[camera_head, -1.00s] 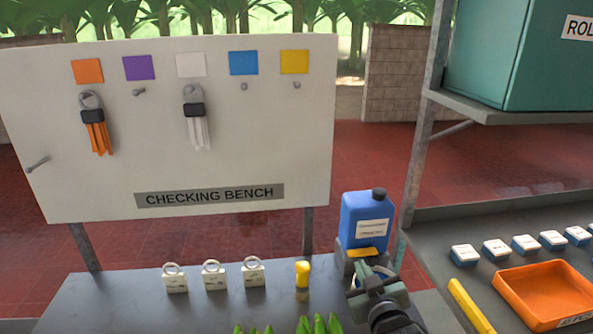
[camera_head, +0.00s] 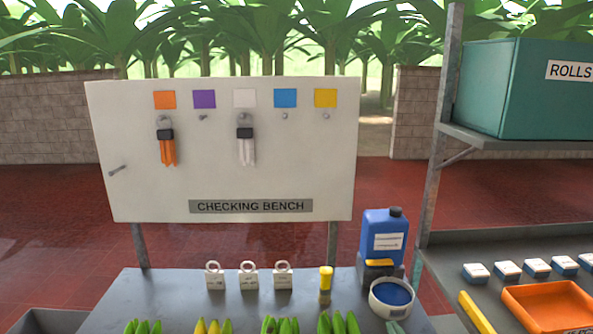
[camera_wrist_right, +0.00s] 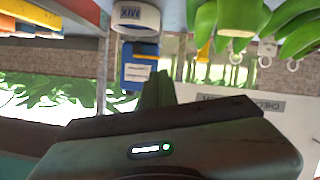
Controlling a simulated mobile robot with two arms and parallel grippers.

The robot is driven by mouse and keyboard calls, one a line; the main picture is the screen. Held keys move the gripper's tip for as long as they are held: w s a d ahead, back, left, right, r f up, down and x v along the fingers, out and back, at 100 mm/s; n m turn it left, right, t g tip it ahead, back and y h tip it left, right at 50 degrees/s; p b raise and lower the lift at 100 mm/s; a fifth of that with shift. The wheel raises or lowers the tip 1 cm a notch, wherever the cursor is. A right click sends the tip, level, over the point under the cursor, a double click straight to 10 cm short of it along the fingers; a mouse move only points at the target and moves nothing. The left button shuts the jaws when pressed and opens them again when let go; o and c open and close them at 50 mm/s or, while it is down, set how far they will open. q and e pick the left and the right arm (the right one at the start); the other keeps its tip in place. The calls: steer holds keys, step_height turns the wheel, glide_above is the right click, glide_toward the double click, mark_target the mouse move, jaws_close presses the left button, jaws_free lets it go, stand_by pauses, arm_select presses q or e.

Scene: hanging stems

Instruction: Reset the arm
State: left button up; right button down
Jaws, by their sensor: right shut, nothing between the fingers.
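My right gripper (camera_head: 395,327) shows only as a small grey-green tip at the bottom edge of the head view, just below the white tub with blue contents (camera_head: 391,292). In the right wrist view, its fingers (camera_wrist_right: 158,88) are together with nothing between them. That view is upside down and shows the tub (camera_wrist_right: 137,18) and the blue jug (camera_wrist_right: 139,64) beyond the fingers. My left gripper is in neither view.
A pegboard (camera_head: 225,180) stands behind. The right shelf holds an orange tray (camera_head: 550,305).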

steer(key=s+f+g, duration=0.4)
steer(key=s+f, duration=0.1)
steer(key=s, duration=0.5)
steer(key=s+f+g, duration=0.3)
steer(key=s+f, duration=0.3)
steer(key=s, duration=0.4)
steer(key=s+f+g, duration=0.4)
steer(key=s+f, duration=0.1)
steer(key=s, duration=0.5)
step_height(320, 180, down, 27)
steer(key=s+g, duration=0.1)
steer(key=s+d+f+g, duration=0.1)
steer(key=s+d+f, duration=0.2)
steer(key=s+f, duration=1.2)
steer(key=shift+s+y, duration=0.3)
steer(key=shift+s, duration=0.5)
